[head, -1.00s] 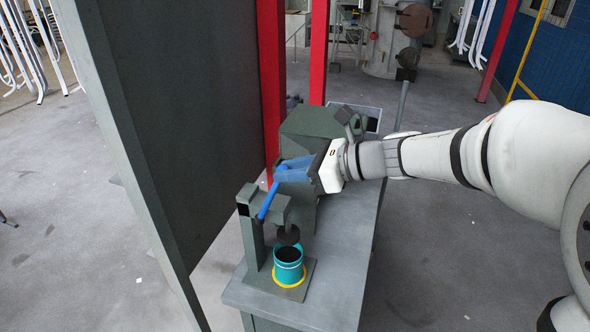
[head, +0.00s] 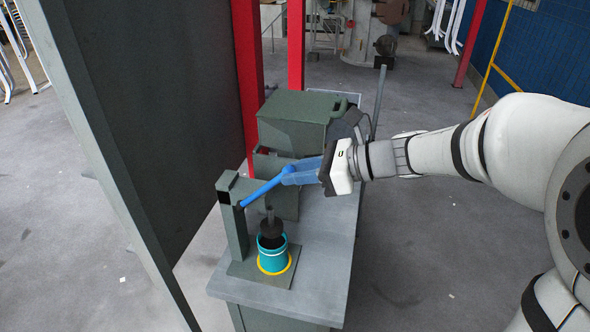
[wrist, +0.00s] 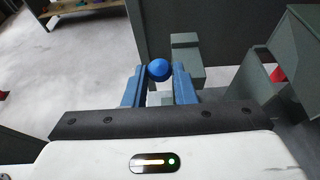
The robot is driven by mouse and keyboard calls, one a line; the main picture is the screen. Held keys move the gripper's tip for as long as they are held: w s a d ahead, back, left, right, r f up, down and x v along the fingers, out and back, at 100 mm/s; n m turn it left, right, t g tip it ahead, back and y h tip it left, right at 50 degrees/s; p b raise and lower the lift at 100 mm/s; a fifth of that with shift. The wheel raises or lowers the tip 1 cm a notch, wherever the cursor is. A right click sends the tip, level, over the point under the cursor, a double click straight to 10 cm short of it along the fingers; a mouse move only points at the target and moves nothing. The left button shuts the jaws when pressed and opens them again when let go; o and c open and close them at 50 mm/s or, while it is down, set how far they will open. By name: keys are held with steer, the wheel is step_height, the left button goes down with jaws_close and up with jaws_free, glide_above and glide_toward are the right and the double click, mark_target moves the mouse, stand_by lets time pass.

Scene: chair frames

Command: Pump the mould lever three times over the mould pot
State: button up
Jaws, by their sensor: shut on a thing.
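The blue mould lever (head: 262,191) slopes up to the right from the top of the grey-green press post (head: 236,228). My gripper (head: 288,174) is shut on the lever's free end; in the wrist view the lever's round blue knob (wrist: 159,70) sits between my two blue fingers. The dark round plunger (head: 271,229) hangs from the press and reaches down to the mouth of the teal mould pot (head: 272,262). How deep it sits in the pot I cannot tell. The pot stands upright inside a yellow ring (head: 290,266) on the base plate.
The press stands on a grey bench (head: 322,262). A grey-green machine (head: 297,120) stands behind the lever. A tall dark panel (head: 140,120) rises on the left, with red posts (head: 296,45) behind. The bench's front right is clear.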

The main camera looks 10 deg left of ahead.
steer(key=shift+d, duration=0.1)
steer(key=d+f+b, duration=0.1)
steer(key=f, duration=0.1)
steer(key=d+f+b, duration=0.1)
steer(key=d, duration=0.1)
steer(key=shift+s+f, duration=0.15)
steer(key=shift+f, duration=0.25)
steer(key=a+r+p, duration=0.1)
steer(key=r, duration=0.1)
steer(key=a+r+p, duration=0.2)
steer(key=shift+a+r, duration=0.2)
steer(key=shift+a, duration=0.05)
steer(key=shift+w+a+r+p, duration=0.2)
steer(key=shift+a+r+p, duration=0.1)
steer(key=shift+a+p, duration=0.15)
